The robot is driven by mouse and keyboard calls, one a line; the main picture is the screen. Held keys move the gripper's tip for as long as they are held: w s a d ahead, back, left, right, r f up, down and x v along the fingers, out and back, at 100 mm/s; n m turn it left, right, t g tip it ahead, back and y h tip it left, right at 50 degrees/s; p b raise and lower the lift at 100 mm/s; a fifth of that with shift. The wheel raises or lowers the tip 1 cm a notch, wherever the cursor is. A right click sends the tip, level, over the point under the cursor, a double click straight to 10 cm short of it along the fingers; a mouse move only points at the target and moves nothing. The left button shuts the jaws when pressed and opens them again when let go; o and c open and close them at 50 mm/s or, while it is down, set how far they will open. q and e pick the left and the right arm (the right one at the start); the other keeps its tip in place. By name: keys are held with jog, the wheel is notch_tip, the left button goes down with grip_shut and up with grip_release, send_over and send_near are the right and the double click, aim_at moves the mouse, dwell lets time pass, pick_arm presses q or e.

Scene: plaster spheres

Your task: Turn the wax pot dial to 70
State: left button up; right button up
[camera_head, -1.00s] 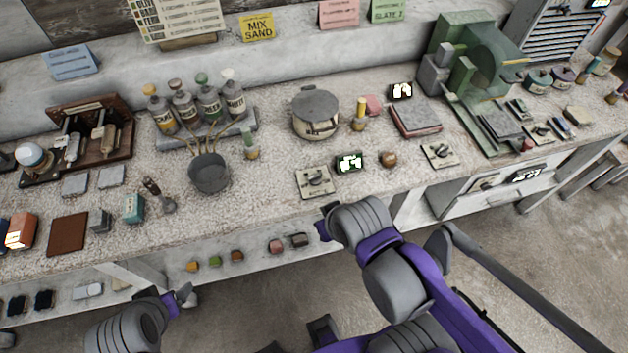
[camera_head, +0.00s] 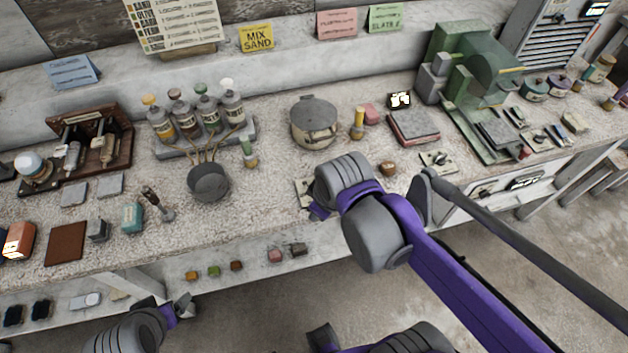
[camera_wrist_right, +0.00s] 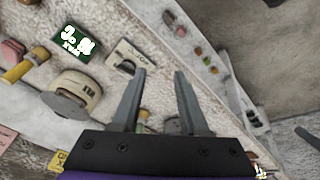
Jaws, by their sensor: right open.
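The lidded wax pot (camera_head: 314,122) stands on the bench; it also shows in the right wrist view (camera_wrist_right: 72,95). A pale plate with a dark dial knob (camera_wrist_right: 130,57) lies in front of it, mostly covered by my right wrist in the head view (camera_head: 302,190). A lit green display (camera_wrist_right: 74,46) is beside the plate; I cannot read it surely. My right gripper (camera_wrist_right: 160,74) is open and empty, its fingertips beside the dial plate in the picture, not visibly touching it. My left gripper (camera_head: 183,303) is low in front of the bench; its jaws are unclear.
A dark pan (camera_head: 208,182) stands left of the dial plate. A small brown knob (camera_head: 387,168) and a second dial plate (camera_head: 438,161) lie right of my right wrist. A yellow-topped bottle (camera_head: 358,124) is beside the pot. Floor in front is clear.

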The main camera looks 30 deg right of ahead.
jog(key=w+d+r+n+g, duration=0.2)
jog(key=w+n, duration=0.3)
jog(key=n, duration=0.1)
jog(key=w+d+r+n+g, duration=0.2)
jog(key=w+n, duration=0.4)
jog(key=n, duration=0.1)
notch_tip(320, 180, down, 11)
jog(key=shift+s+d+r+b, duration=0.1)
jog(key=shift+s+b, duration=0.05)
jog(key=shift+b, duration=0.25)
grip_shut()
